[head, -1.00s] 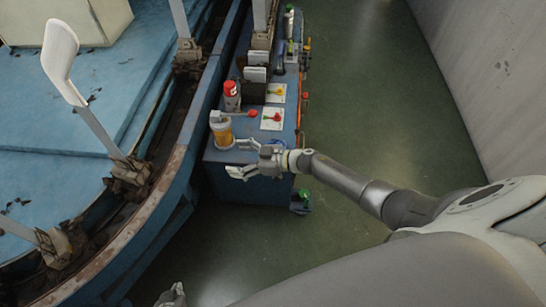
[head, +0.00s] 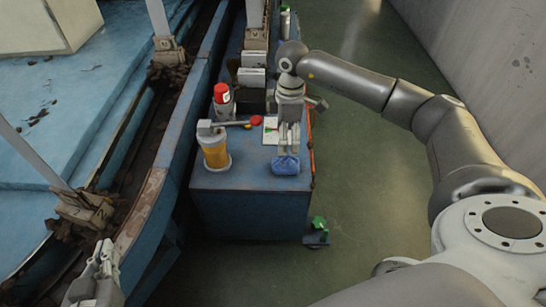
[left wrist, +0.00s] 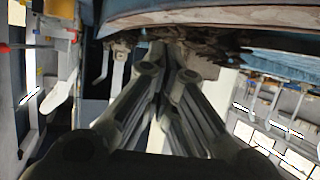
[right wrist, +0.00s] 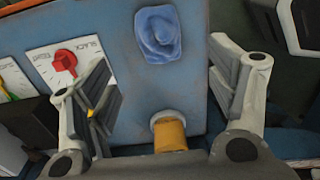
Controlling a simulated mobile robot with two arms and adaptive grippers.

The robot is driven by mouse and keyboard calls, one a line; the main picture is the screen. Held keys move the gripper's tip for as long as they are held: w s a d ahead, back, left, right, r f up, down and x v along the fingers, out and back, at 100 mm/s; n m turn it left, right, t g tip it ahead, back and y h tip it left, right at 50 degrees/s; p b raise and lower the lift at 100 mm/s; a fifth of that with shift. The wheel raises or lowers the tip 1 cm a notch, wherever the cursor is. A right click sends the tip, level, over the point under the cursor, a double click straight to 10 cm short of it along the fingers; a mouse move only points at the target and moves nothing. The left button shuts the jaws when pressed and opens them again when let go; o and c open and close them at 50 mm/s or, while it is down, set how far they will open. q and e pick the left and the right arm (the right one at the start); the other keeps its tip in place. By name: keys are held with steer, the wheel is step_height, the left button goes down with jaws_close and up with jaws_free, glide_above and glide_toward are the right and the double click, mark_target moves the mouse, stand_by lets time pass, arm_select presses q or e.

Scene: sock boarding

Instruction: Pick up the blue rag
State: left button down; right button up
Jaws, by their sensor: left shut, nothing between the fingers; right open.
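The blue rag (head: 286,165) is a small crumpled cloth on the near end of the blue cabinet top. In the right wrist view the rag (right wrist: 158,34) lies flat on the blue surface beyond the fingers, near the top edge. My right gripper (head: 288,148) appears just above or behind the rag in the head view. Its fingers are spread apart and empty in the right wrist view (right wrist: 165,75); I cannot tell the exact height. My left gripper (head: 104,262) is at the lower left, far from the rag, shut and empty; its closed fingers fill the left wrist view (left wrist: 165,75).
On the blue cabinet (head: 245,205), an amber jar (head: 215,150) stands left of the rag and a red-capped bottle (head: 222,98) behind it. A white card with a red knob (right wrist: 66,62) lies nearby. The blue machine (head: 110,130) is at left.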

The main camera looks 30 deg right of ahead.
mark_target(288, 159)
steer(key=shift+w+d, duration=0.1)
steer(key=shift+d, duration=0.15)
steer(key=f, duration=0.1)
steer(key=f+b, duration=0.1)
steer(key=f, duration=0.2)
steer(key=shift+s+a+f, duration=0.1)
steer(key=shift+s+f, duration=0.05)
steer(key=shift+s, duration=0.2)
steer(key=shift+f+b, duration=0.45)
steer(key=shift+f, duration=0.15)
step_height(288, 159, down, 4)
steer(key=shift+s+a+b, duration=0.1)
steer(key=shift+b, duration=0.75)
arm_select(q)
step_height(288, 159, up, 17)
steer(key=d+t+h, duration=0.2)
steer(key=t+h, duration=0.1)
steer(key=t, duration=0.7)
steer(key=shift+s, duration=0.35)
arm_select(e)
steer(key=shift+f, duration=0.3)
arm_select(q)
steer(key=shift+d, duration=0.1)
steer(key=shift+f, duration=0.1)
arm_select(e)
steer(key=c, duration=1.1)
arm_select(q)
steer(key=shift+w, duration=0.1)
arm_select(e)
steer(key=shift+r, duration=0.15)
